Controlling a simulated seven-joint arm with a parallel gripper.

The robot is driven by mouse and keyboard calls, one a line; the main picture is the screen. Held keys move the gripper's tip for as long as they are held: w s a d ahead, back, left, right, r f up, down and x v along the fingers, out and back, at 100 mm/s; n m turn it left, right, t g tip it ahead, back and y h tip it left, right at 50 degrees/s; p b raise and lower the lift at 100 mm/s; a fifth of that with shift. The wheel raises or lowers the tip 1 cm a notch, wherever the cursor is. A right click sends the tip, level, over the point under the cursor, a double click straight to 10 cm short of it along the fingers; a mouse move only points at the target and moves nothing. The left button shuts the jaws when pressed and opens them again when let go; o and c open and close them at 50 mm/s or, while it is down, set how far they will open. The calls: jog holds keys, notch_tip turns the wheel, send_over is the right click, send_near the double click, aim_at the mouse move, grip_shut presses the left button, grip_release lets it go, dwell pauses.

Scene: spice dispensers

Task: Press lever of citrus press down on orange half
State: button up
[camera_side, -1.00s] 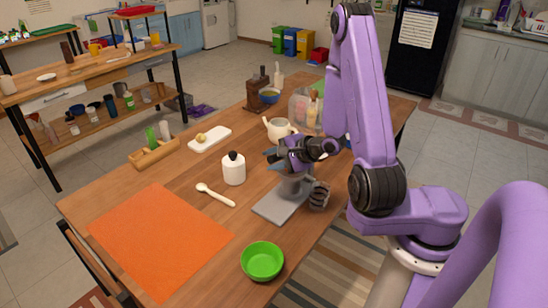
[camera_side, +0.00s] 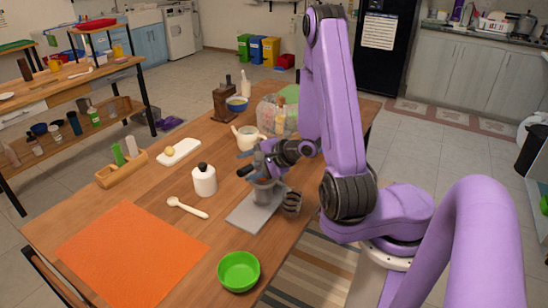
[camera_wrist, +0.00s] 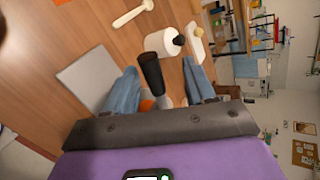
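The citrus press has a flat grey base plate (camera_side: 247,216) on the wooden table. The plate also shows in the wrist view (camera_wrist: 92,80). Its lever ends in a black handle (camera_wrist: 152,72), which points up toward the wrist camera. A bit of the orange half (camera_wrist: 147,105) shows beside the lever, mostly hidden by the lever and my gripper. My gripper (camera_wrist: 162,82) is open, with its two blue fingers apart on either side of the lever handle. I see gaps between handle and fingers. In the side view my gripper (camera_side: 246,164) is above the press.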

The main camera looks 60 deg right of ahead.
jog(key=v, duration=0.9)
jog(key=shift+s, duration=0.25)
jog(key=shift+r, duration=0.15)
notch_tip(320, 180, up, 14)
dwell(1.3)
